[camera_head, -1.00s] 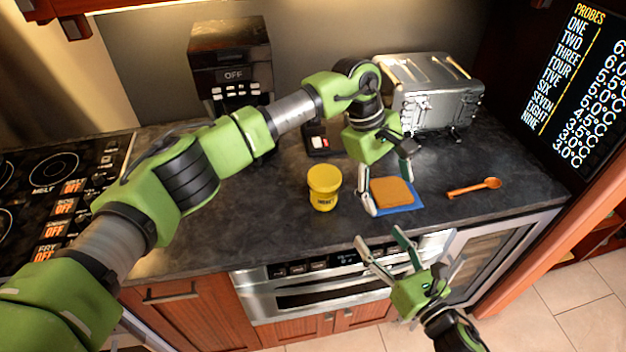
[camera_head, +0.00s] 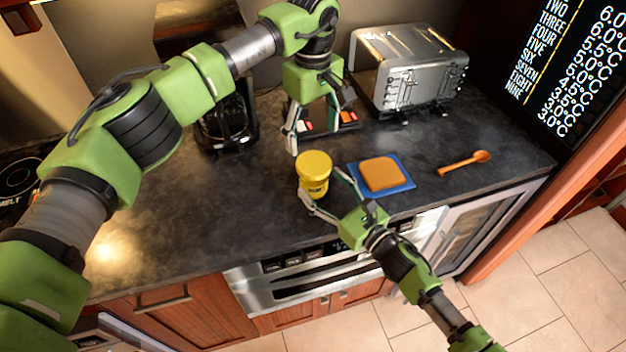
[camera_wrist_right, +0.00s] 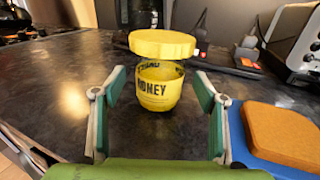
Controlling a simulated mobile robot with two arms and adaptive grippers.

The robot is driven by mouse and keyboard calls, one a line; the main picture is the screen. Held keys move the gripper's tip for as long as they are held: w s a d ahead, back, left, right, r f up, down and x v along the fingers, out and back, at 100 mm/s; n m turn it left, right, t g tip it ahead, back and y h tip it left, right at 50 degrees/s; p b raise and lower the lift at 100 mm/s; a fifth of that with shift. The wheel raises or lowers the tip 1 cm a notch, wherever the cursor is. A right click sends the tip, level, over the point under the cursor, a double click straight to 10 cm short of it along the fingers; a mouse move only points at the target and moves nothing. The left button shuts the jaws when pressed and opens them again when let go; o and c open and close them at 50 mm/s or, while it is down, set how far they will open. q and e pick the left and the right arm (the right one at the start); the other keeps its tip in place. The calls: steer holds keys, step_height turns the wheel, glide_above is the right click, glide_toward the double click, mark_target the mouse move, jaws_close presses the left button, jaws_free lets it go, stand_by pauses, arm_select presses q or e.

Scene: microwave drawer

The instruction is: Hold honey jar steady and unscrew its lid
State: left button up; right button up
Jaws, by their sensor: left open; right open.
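The yellow honey jar (camera_head: 314,184) stands upright on the dark counter, its wider yellow lid (camera_head: 314,162) on top. The right wrist view shows the jar's HONEY label (camera_wrist_right: 156,89) and the lid (camera_wrist_right: 162,43) above it. My right gripper (camera_head: 321,184) is open at the jar's near side, fingertips to either side of it. In the wrist view its fingers (camera_wrist_right: 160,92) flank the jar with gaps. My left gripper (camera_head: 316,137) is open and empty, pointing down behind and above the jar, apart from the lid.
A blue mat (camera_head: 407,184) with a bread slice (camera_head: 381,174) lies just right of the jar, close to my right gripper. An orange spoon (camera_head: 463,163) lies further right. A toaster (camera_head: 410,65) and a coffee maker (camera_head: 228,120) stand behind. The counter left of the jar is clear.

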mark_target(314, 163)
arm_select(q)
steer(key=shift+s+d+r, duration=0.1)
steer(key=shift+s+d, duration=0.05)
arm_select(e)
steer(key=x, duration=0.3)
steer(key=shift+r, duration=0.1)
steer(key=shift+w+a, duration=0.2)
steer(key=shift+w, duration=0.05)
jaws_close()
arm_select(q)
steer(key=m, duration=0.4)
steer(key=shift+m, duration=0.3)
steer(key=m, duration=0.4)
steer(key=shift+f+m, duration=0.3)
steer(key=shift+f, duration=0.25)
arm_select(e)
steer(key=shift+s, duration=0.1)
arm_select(q)
step_height(314, 163, down, 7)
